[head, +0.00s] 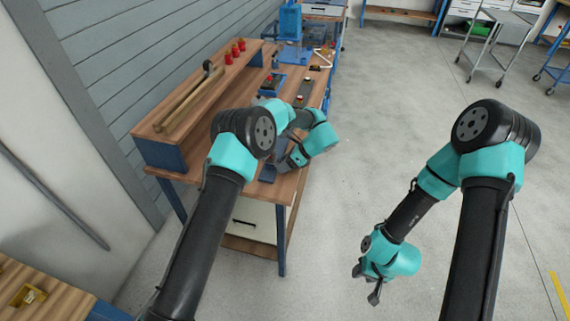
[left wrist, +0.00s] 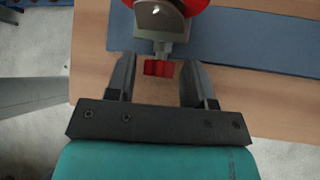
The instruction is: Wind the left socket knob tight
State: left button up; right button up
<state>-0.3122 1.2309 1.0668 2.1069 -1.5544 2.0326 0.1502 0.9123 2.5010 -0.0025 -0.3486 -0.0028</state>
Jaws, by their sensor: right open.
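In the left wrist view a small red knob (left wrist: 158,68) sits at the end of a grey metal fitting (left wrist: 160,28), with a larger red part (left wrist: 192,4) cut off by the top edge. I cannot tell from these views whether it is the left socket's knob. My left gripper (left wrist: 158,78) is open, with one finger on each side of the knob and a gap on both sides. In the head view my left arm hides the knob, and the left gripper (head: 285,162) is over the bench's near end. My right gripper (head: 368,286) is open and empty above the floor.
The wooden bench (head: 313,90) carries small red-topped items further back. A raised shelf (head: 215,90) on its left holds a long-handled tool (head: 188,98) and red items (head: 236,50). A blue strip (left wrist: 260,45) lies on the bench.

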pick_arm(q)
jog(key=shift+o, duration=0.6)
jog(key=v, duration=1.7)
jog(key=shift+r, duration=0.15)
jog(key=shift+s+d, duration=0.1)
jog(key=shift+d, duration=0.1)
